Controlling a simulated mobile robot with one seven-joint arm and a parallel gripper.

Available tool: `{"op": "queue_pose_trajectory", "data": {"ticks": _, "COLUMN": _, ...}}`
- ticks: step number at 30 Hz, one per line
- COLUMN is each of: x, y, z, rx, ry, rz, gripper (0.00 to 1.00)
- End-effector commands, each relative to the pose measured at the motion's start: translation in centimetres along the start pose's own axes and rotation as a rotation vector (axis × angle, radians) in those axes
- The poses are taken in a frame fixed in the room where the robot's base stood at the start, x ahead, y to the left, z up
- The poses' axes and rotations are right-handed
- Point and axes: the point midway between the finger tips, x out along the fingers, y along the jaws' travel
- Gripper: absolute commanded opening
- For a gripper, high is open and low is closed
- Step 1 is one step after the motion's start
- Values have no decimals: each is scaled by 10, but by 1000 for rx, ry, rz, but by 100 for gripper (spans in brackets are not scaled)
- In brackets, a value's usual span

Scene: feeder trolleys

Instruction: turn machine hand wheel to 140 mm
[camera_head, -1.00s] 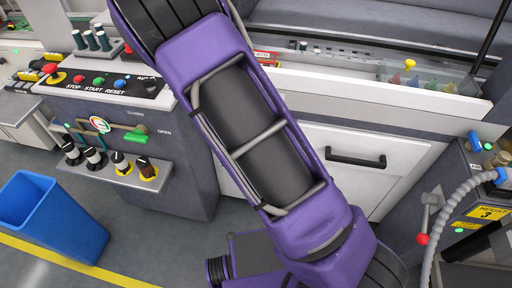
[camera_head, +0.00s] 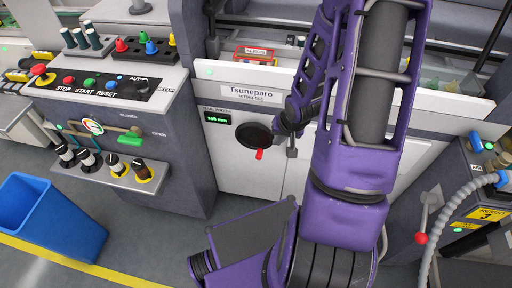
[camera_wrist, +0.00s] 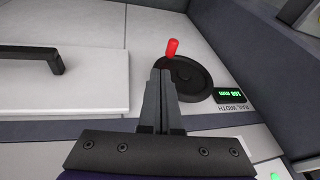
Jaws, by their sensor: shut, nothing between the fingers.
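The hand wheel (camera_head: 252,135) is a black disc on the machine's white front panel. Its red handle (camera_head: 260,154) is at the lower right of the wheel in the head view. In the wrist view the wheel (camera_wrist: 195,82) lies just beyond my fingertips, with the red handle (camera_wrist: 172,47) above them. A green display labelled rail width (camera_head: 217,117) sits beside the wheel and reads 160-something mm; the last digit is unclear. My gripper (camera_wrist: 160,74) is shut and empty; its fingers overlap the wheel's left edge in view. I cannot tell whether they touch it.
A drawer with a black handle (camera_wrist: 35,53) is left of the wheel in the wrist view. A control panel with buttons (camera_head: 95,85) and a blue bin (camera_head: 48,215) stand at left. A grey hose (camera_head: 440,215) and a red-knobbed lever (camera_head: 421,237) are at right.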

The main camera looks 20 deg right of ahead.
Motion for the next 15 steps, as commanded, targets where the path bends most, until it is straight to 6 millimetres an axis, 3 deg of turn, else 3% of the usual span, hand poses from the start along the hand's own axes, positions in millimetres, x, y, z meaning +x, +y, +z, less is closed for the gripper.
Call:
{"op": "queue_pose_trajectory", "data": {"ticks": 4, "x": -6, "y": 8, "z": -3, "rx": 68, "ry": 24, "rz": -14, "gripper": 0}}
{"op": "queue_pose_trajectory", "data": {"ticks": 8, "x": 0, "y": 9, "z": -3, "rx": 79, "ry": 28, "rz": -17, "gripper": 0}}
{"op": "queue_pose_trajectory", "data": {"ticks": 15, "x": 44, "y": 8, "z": -2, "rx": 73, "ry": 25, "rz": -17, "gripper": 0}}
